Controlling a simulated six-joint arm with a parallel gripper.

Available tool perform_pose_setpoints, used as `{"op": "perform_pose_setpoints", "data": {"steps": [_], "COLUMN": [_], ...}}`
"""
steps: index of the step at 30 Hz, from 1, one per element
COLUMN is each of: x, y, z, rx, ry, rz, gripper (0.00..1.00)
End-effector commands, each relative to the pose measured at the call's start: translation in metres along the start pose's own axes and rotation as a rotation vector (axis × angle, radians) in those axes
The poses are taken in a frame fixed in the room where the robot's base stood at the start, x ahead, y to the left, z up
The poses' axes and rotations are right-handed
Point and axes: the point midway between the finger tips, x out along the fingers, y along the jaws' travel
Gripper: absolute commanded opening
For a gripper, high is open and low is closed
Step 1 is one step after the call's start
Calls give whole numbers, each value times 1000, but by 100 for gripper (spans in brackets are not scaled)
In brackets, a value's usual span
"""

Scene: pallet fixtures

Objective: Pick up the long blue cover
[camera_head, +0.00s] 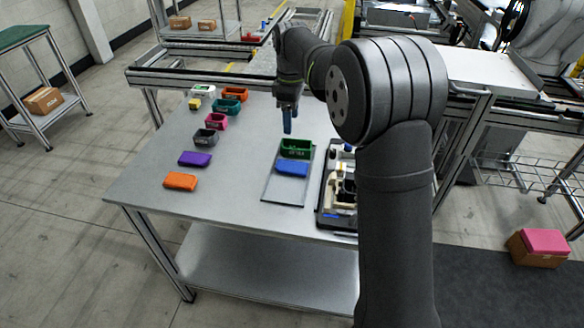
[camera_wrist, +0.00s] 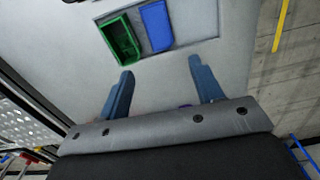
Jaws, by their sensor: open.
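The long blue cover (camera_head: 291,169) lies on a flat grey pallet plate (camera_head: 284,190), directly in front of an open green box (camera_head: 295,149). In the wrist view the blue cover (camera_wrist: 156,26) lies beside the green box (camera_wrist: 122,40), at the top of the picture. My gripper (camera_head: 288,122) is above the table, behind and above the green box, pointing down. In the wrist view my gripper (camera_wrist: 160,70) shows two blue fingers spread wide, with nothing between them. The cover is beyond the fingertips, apart from them.
An orange piece (camera_head: 181,181), a purple piece (camera_head: 195,159), a grey box (camera_head: 204,138) and several other small boxes line the table's left side. A black tray (camera_head: 322,217) of mixed parts stands right of the pallet plate. The table's front left is clear.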

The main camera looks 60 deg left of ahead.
Motion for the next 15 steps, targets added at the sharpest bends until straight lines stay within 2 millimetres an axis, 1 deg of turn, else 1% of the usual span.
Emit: {"op": "perform_pose_setpoints", "data": {"steps": [2, 5, 15], "x": [5, 20, 93], "y": [0, 0, 0], "z": [-3, -3, -2], "rx": [-21, -23, -21], "ry": [-1, -2, -2], "rz": [-2, -4, -3], "gripper": [60, 60, 60]}}
